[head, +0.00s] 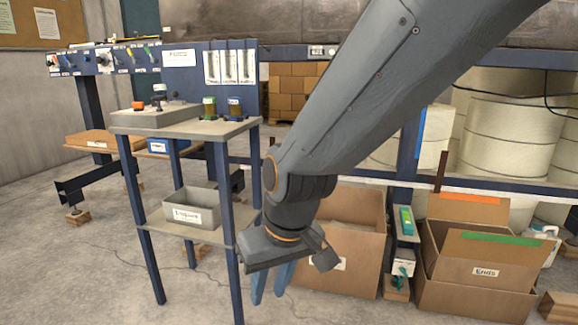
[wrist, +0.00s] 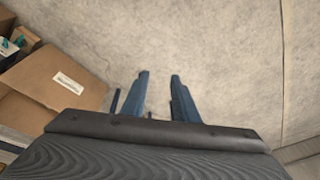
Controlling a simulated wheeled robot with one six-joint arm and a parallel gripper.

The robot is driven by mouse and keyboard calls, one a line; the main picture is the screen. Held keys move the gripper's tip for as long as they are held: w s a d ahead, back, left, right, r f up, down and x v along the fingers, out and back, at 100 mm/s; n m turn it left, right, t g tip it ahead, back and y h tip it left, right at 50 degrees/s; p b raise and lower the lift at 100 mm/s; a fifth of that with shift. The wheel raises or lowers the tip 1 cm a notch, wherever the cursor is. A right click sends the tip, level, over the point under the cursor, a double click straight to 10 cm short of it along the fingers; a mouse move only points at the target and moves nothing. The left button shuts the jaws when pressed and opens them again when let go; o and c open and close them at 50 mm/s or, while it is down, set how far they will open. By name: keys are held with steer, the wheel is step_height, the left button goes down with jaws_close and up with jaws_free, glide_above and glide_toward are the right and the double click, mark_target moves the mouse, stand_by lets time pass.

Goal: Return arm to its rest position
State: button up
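My gripper (head: 272,284) hangs from my grey arm in the middle of the head view, pointing down at the floor, in front of a cardboard box. Its two blue fingers stand apart with nothing between them. In the wrist view the fingers of my gripper (wrist: 158,84) are parted over bare concrete floor. My arm reaches down from the top right of the head view and hides part of the frame behind it.
A small blue-legged stand (head: 183,125) with jars and a grey bin (head: 192,207) is left of my gripper. Cardboard boxes (head: 345,240) stand behind it; an open box (head: 478,262) is at right. A box flap (wrist: 65,75) shows left in the wrist view. The front floor is clear.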

steer(key=s+d+r+g, duration=0.2)
steer(key=s, duration=1.1)
steer(key=d+r+m+h+p, duration=0.1)
steer(key=d+r+m+p, duration=0.2)
steer(key=d+r+p, duration=0.7)
steer(key=d+r+m+h+p, duration=0.1)
steer(key=d+r+p, duration=1)
steer(key=p, duration=1.2)
step_height(320, 180, up, 4)
steer(key=shift+r+m+p, duration=0.25)
steer(key=shift+m+p, duration=0.1)
steer(key=shift+m, duration=0.55)
